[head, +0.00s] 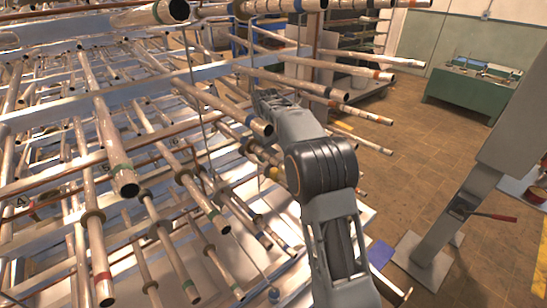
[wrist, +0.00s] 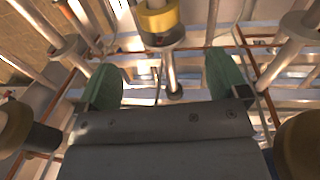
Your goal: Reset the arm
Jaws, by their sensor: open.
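My gripper (wrist: 163,66) shows in the wrist view with its two green fingers spread wide apart and nothing between them. A metal rod with a yellow collar (wrist: 160,20) stands ahead of it, just beyond the gap between the fingers. In the head view my grey arm (head: 322,165) reaches up from the bottom and leans left in among the metal pipes (head: 118,160). The gripper itself is hard to make out there among the pipes.
Pipes with coloured bands crowd the left and top, several pointing toward me. A rod with a dark collar (wrist: 28,132) is close on the left in the wrist view. A grey post (head: 470,190) with a red-handled lever stands right. Tiled floor (head: 400,185) is open between.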

